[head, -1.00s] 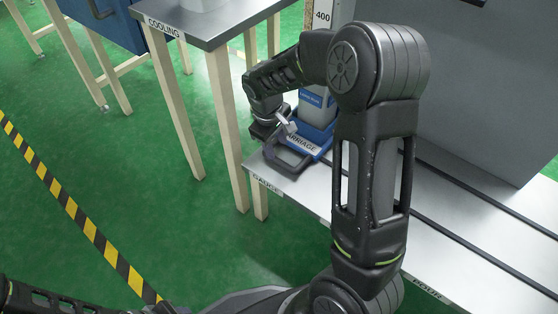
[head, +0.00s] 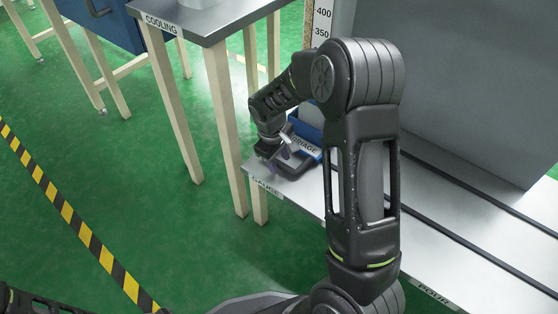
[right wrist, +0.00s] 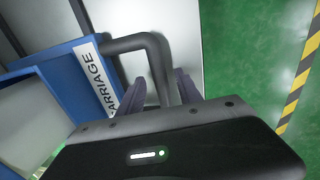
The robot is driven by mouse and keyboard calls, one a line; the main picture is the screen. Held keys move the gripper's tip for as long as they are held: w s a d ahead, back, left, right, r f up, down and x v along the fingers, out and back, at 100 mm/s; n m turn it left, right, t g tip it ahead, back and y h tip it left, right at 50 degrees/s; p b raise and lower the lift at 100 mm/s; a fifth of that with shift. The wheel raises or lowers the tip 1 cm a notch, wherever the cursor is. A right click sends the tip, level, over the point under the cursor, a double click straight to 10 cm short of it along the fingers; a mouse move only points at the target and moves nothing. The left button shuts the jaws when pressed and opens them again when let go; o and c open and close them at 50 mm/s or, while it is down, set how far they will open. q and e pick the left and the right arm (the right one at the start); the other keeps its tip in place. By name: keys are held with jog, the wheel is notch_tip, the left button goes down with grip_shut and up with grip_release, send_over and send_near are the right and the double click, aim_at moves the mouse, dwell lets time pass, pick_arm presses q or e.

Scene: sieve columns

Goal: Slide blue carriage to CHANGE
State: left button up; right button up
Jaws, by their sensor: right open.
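The blue carriage (head: 309,134) sits at the left end of the table's rails, mostly hidden behind my right arm in the head view. In the right wrist view, the carriage (right wrist: 35,75) has a white CARRIAGE label (right wrist: 95,75) and a dark bent handle (right wrist: 150,42) sticking out from it. My right gripper (head: 277,160) is at the handle, low over the table. In the right wrist view, the right gripper (right wrist: 160,92) is open with its fingers on either side of the handle bar. Part of my left arm shows at the lower left, but its gripper does not.
The metal table (head: 470,245) carries two dark rails (head: 475,190) running right, beside a large grey block (head: 450,80). Its front edge has GAUGE (head: 267,187) and POUR (head: 433,293) labels. A COOLING table (head: 215,22) stands at the left. Green floor is open in front.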

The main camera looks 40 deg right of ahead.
jog(key=shift+c, duration=0.4)
grip_shut()
dwell(0.9)
